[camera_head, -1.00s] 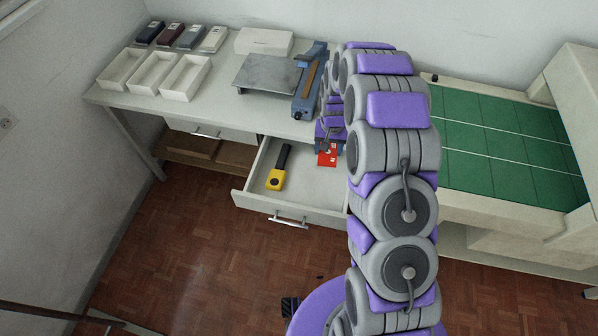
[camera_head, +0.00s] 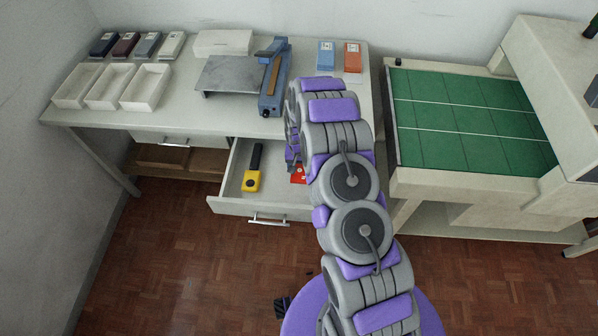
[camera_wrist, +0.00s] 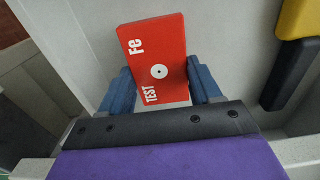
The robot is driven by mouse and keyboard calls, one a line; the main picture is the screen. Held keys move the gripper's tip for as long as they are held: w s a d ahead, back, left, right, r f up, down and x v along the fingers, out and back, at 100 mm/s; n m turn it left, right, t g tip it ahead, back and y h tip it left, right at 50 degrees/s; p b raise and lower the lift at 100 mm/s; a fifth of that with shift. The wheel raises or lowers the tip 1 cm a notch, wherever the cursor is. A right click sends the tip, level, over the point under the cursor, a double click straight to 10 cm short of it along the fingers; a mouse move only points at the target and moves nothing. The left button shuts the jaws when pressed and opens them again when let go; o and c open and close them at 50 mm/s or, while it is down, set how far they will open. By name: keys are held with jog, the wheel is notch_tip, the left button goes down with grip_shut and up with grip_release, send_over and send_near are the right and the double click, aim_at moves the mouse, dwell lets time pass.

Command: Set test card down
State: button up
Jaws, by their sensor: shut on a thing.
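The test card is red with white "TEST" and "Fe" lettering and a round mark; it shows in the wrist view (camera_wrist: 156,62). In the head view a red sliver of the card (camera_head: 298,174) shows beside my arm, over the open drawer (camera_head: 232,207). My gripper (camera_wrist: 162,90) has a blue finger at either side of the card and is shut on it. In the head view my gripper is mostly hidden behind my arm. I cannot tell whether the card touches the drawer floor.
A yellow and black tool (camera_head: 252,180) lies in the drawer, left of the card. The bench (camera_head: 200,121) above holds white trays (camera_head: 143,104), a metal plate (camera_head: 234,74), and blue (camera_head: 326,56) and orange (camera_head: 352,57) boxes. A green-topped table (camera_head: 470,145) stands right.

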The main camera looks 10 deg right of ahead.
aim_at(298, 172)
jog(key=f, duration=0.3)
jog(key=shift+a+b, duration=0.35)
jog(key=shift+d, duration=0.1)
jog(key=o, duration=0.8)
jog(key=shift+d+f, duration=0.1)
jog(key=shift+d, duration=0.05)
jog(key=shift+o, duration=1.4)
jog(key=shift+a, duration=0.2)
